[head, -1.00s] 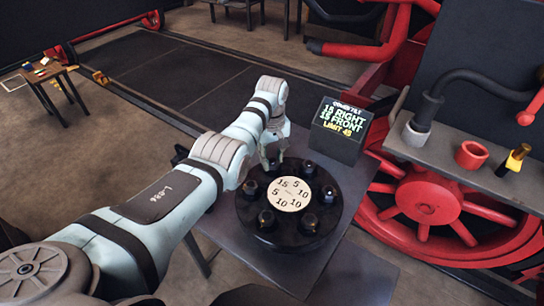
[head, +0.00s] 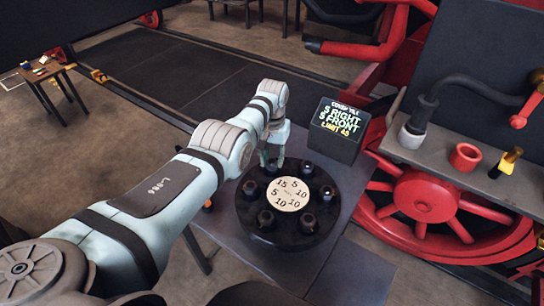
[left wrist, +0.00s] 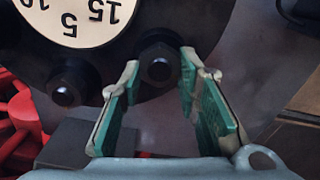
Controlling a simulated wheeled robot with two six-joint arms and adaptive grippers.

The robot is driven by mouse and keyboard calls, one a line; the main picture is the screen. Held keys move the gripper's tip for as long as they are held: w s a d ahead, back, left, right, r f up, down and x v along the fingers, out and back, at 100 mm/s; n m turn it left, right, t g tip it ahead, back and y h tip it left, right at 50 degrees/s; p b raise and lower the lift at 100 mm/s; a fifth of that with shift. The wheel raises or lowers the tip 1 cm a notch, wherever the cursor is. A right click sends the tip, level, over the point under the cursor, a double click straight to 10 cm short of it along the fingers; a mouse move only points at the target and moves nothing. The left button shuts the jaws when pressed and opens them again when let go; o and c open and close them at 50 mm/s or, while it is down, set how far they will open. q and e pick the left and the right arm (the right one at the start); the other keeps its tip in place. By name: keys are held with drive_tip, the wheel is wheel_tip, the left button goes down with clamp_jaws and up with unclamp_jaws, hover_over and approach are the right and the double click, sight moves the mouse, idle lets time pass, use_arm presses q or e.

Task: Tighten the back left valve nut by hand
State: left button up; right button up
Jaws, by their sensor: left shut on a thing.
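The round black valve cover (head: 287,237) lies on the grey stand, with several dark nuts around its pale numbered disc (head: 288,194). My left gripper (head: 272,160) reaches down at the cover's back left edge. It is shut on the back left valve nut, which shows between the fingertips in the left wrist view (left wrist: 158,62). In the head view the fingers mostly hide that nut. A neighbouring nut (left wrist: 64,88) stands clear of the fingers. My right gripper is not in view.
A black display (head: 340,129) behind the cover reads 5 right, 5 front, with a limit line below. A grey shelf (head: 440,165) at the right holds a red ring (head: 465,157) and tools. A red spoked wheel (head: 425,197) stands beneath it.

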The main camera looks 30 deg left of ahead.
use_arm(q)
drive_tip(key=shift+m, duration=1.3)
drive_tip(key=shift+d, duration=0.1)
drive_tip(key=o, duration=1.2)
drive_tip(key=shift+w, duration=0.1)
drive_tip(key=shift+c, duration=0.2)
wheel_tip(320, 180, up, 12)
drive_tip(key=shift+f, duration=0.1)
